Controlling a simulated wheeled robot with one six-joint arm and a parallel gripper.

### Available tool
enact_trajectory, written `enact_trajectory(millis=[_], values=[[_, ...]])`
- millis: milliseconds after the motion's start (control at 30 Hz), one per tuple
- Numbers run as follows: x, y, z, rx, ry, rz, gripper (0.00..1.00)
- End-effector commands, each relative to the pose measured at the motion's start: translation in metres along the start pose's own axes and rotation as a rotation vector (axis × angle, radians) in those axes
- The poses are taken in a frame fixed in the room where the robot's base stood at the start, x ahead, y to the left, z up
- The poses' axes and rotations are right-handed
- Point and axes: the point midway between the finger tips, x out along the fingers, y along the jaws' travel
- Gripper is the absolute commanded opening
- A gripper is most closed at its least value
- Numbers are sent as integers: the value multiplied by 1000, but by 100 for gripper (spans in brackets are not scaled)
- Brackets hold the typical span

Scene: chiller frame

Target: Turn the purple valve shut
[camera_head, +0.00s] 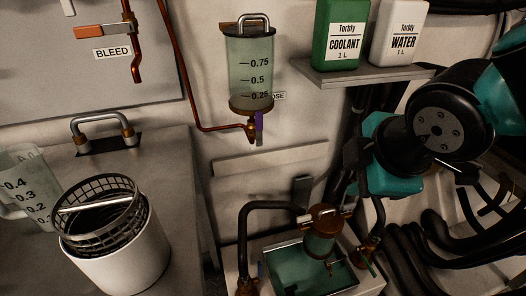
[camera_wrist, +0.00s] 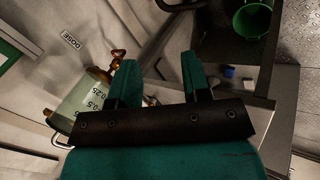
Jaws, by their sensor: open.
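The purple valve handle (camera_head: 259,121) hangs upright beside the brass fitting under the graduated dosing cylinder (camera_head: 250,65) on the wall. A copper pipe (camera_head: 185,100) runs into that fitting. In the wrist view the cylinder (camera_wrist: 82,112) lies tilted at left, with its brass fitting (camera_wrist: 117,56) just beyond the left finger; the purple handle cannot be made out there. My gripper (camera_wrist: 161,75) has its two teal fingers spread, with nothing between them. In the head view my arm is at the right, apart from the valve.
A shelf (camera_head: 375,75) holds a green coolant jug (camera_head: 341,35) and a white water jug (camera_head: 399,32). Below stands an open tank (camera_head: 300,275) with brass fittings and black hoses. A basket (camera_head: 105,210) in a white bucket (camera_head: 120,262) is at left. A green bucket (camera_wrist: 252,18) shows in the wrist view.

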Motion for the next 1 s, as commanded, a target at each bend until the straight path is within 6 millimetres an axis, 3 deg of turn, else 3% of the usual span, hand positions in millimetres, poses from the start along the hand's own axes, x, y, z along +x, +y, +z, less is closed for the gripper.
enact_trajectory(millis=[33, 200, 400, 500, 733, 1000], values=[[34, -11, -3, -161, -16, 81, 44], [69, 0, -21, -750, -155, 405, 44], [66, 1, -61, -1331, -406, 744, 44], [56, -2, -77, -1511, -525, 860, 44], [39, -2, -94, -1667, -658, 963, 44], [45, 22, -100, -1673, -667, 955, 44]])
